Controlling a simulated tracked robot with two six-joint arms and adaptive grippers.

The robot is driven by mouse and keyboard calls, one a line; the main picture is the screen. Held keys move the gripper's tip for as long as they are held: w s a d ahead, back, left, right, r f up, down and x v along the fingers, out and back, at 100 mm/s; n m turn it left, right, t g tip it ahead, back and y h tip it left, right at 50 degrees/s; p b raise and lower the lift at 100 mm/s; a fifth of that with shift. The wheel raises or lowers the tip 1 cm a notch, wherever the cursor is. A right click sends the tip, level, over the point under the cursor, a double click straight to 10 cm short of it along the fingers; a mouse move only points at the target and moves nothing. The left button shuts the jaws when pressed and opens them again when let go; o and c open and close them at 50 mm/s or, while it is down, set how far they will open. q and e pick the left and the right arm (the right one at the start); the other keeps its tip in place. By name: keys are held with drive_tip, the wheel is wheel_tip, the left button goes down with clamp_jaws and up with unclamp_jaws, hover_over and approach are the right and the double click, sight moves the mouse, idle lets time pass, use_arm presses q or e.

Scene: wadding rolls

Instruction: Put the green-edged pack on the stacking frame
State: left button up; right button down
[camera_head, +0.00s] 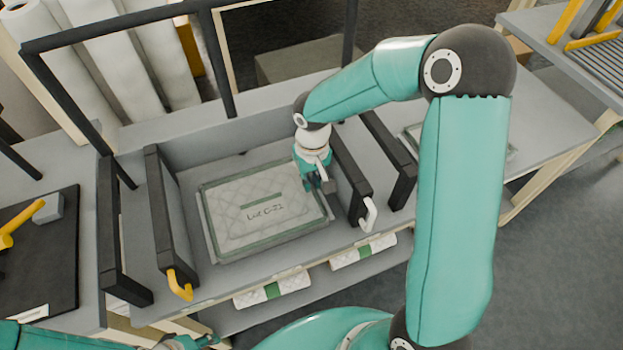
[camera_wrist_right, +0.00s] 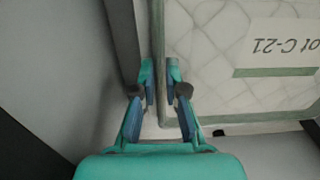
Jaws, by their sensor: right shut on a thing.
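The green-edged pack (camera_head: 240,205), a flat quilted white pad with a green border and a "Lot C-21" label, lies between two black uprights on the grey table. It also shows in the right wrist view (camera_wrist_right: 215,60). My right gripper (camera_head: 318,183) is at its right edge, and in the wrist view its fingers (camera_wrist_right: 160,85) are closed on either side of that edge. I cannot tell which structure is the stacking frame; the black-railed frame (camera_head: 163,210) stands around the pack. My left gripper (camera_head: 190,342) shows only partly at the bottom left, its jaws unclear.
A yellow handle (camera_head: 180,286) and a white handle (camera_head: 369,215) stick out beside the pack. White packs with green bands (camera_head: 272,291) lie on a shelf below. White rolls (camera_head: 112,65) stand behind. A dark mat (camera_head: 40,250) lies at left.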

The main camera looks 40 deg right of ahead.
drive_tip(key=c, duration=1.2)
unclamp_jaws()
wheel_tip(320, 180, up, 12)
drive_tip(key=shift+r, duration=0.15)
